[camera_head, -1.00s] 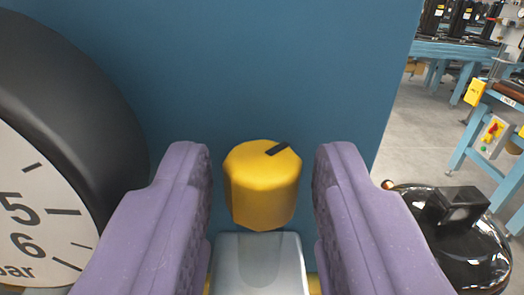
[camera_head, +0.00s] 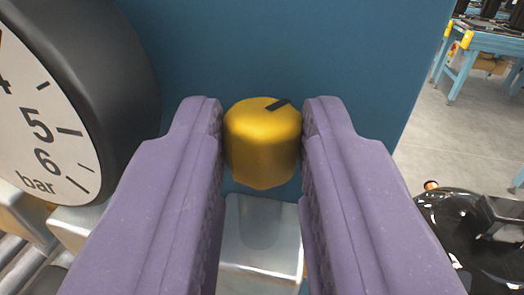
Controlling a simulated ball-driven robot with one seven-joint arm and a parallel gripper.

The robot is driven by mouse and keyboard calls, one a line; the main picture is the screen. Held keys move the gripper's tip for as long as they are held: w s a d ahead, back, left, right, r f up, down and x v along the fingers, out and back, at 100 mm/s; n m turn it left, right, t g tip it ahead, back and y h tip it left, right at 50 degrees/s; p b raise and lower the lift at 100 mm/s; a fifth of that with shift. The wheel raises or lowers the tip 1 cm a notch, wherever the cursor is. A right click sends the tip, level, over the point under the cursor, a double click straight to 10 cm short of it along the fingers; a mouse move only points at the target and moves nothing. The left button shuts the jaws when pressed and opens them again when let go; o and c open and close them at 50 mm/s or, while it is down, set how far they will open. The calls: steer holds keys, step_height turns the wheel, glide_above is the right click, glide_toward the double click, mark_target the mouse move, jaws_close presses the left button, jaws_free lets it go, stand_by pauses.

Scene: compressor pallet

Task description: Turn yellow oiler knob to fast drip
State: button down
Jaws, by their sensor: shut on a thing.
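The yellow oiler knob (camera_head: 262,150) stands in the middle of the view, with a short black mark on its top pointing up and to the right. A clear, greyish block (camera_head: 258,240) sits just below it. My gripper (camera_head: 262,140) has its two purple fingers on either side of the knob and is shut on it. The lower part of the block is partly hidden between the fingers.
A large black-rimmed pressure gauge (camera_head: 50,125) stands close on the left. A blue panel (camera_head: 300,50) rises behind the knob. A glossy black round part (camera_head: 465,240) is at the lower right. Blue workbenches (camera_head: 485,42) stand far off on an open floor.

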steer(key=shift+d+n+g+y+p, duration=0.2)
steer(key=shift+n+y+p, duration=0.6)
steer(key=shift+y, duration=0.55)
steer(key=shift+d+n+g+y+p, duration=0.1)
steer(key=shift+d+n+y+p, duration=0.1)
steer(key=shift+n+y+p, duration=0.9)
steer(key=shift+y+b, duration=0.25)
steer(key=shift+b, duration=0.15)
steer(key=c, duration=1.2)
jaws_free()
steer(key=shift+o, duration=0.2)
steer(key=v, duration=0.7)
steer(key=shift+s+d+p, duration=0.2)
steer(key=shift+s+p, duration=0.2)
steer(key=shift+p, duration=0.05)
